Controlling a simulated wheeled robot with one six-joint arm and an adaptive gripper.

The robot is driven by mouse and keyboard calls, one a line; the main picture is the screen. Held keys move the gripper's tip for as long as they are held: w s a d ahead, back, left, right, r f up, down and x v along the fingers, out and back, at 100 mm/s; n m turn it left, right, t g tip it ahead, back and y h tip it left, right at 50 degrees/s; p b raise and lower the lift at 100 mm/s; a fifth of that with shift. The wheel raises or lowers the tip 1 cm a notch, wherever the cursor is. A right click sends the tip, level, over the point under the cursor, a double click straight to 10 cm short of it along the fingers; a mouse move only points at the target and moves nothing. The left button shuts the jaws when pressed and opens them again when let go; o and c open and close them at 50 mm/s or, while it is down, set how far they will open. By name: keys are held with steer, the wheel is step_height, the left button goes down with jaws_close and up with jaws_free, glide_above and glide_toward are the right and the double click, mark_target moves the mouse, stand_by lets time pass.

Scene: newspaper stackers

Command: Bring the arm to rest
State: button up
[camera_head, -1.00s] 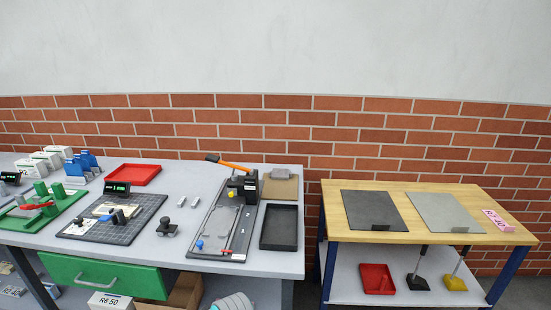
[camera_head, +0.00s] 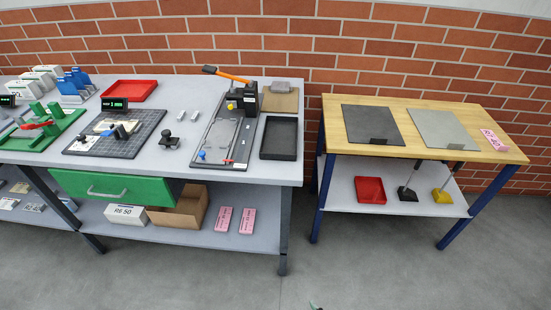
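A long grey workbench (camera_head: 190,88) fills the left and centre, with a green drawer (camera_head: 115,188) and a lower shelf holding an open cardboard box (camera_head: 182,208) and pink packs (camera_head: 235,220). A wooden-topped table (camera_head: 430,163) stands at right. The grey floor (camera_head: 370,275) in front is clear.

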steer(key=s+d+r+m+t+h, duration=0.1)
steer(key=s+d+r+m, duration=0.1)
steer(key=s+d+r, duration=0.35)
steer(key=s+d+r+m+t+h, duration=0.1)
steer(key=s+d+r+t, duration=0.15)
steer(key=s, duration=0.65)
steer(key=s+d+r+m+t+h, duration=0.1)
steer(key=s+d+r+m, duration=0.1)
steer(key=s+r, duration=0.7)
step_height(320, 180, up, 2)
steer(key=shift+d+r+h, duration=0.1)
steer(key=shift+d+h, duration=0.2)
steer(key=shift+d, duration=0.2)
